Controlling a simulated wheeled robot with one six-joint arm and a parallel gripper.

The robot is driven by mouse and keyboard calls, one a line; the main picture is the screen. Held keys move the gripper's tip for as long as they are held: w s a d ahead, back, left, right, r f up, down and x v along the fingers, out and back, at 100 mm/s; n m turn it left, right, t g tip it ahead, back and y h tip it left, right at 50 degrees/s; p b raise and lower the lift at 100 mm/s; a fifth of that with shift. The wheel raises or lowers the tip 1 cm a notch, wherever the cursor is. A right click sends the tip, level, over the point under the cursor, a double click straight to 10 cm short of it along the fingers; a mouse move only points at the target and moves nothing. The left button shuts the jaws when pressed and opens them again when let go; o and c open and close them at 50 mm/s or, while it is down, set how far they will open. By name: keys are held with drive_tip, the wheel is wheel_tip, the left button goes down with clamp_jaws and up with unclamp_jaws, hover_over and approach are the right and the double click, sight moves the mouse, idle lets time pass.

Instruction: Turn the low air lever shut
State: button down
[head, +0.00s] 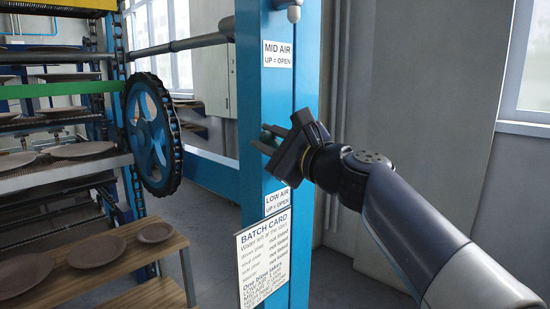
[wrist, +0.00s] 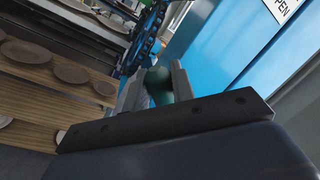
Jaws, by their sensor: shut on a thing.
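The low air lever shows in the wrist view as a dark green rounded knob (wrist: 160,88) between my fingers. My gripper (head: 268,138) is at the blue post (head: 263,95), just above the "LOW AIR, UP = OPEN" label (head: 277,200). In the wrist view my gripper (wrist: 158,76) is shut on the knob, one finger on each side. In the head view the fingers hide most of the lever, so its angle cannot be told.
A "MID AIR" label (head: 278,54) is higher on the post, and a batch card (head: 264,252) hangs below. A blue chain wheel (head: 150,133) and racks of plates stand left. A wooden bench (head: 105,268) holds plates. Grey wall (head: 415,90) lies behind my arm.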

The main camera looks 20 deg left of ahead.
drive_tip(key=f+n+b, duration=0.2)
drive_tip(key=n+b, duration=0.1)
drive_tip(key=b, duration=0.1)
drive_tip(key=s+f+n+g+b, duration=0.1)
drive_tip(key=f+n+b, duration=0.1)
drive_tip(key=n+b, duration=0.1)
drive_tip(key=s+f+n+y+b, duration=0.1)
drive_tip(key=f+n+b, duration=0.1)
drive_tip(key=b, duration=0.3)
drive_tip(key=shift+a+f+n+g+b, duration=0.2)
drive_tip(key=shift+a+n+g+b, duration=0.2)
drive_tip(key=shift+n, duration=0.3)
drive_tip(key=c, duration=1.2)
unclamp_jaws()
drive_tip(key=shift+s, duration=0.1)
drive_tip(key=shift+c, duration=0.2)
drive_tip(key=b+v, duration=0.1)
drive_tip(key=v, duration=0.9)
drive_tip(key=shift+d, duration=0.35)
drive_tip(key=shift+s+a+f, duration=0.1)
drive_tip(key=shift+a+f, duration=0.05)
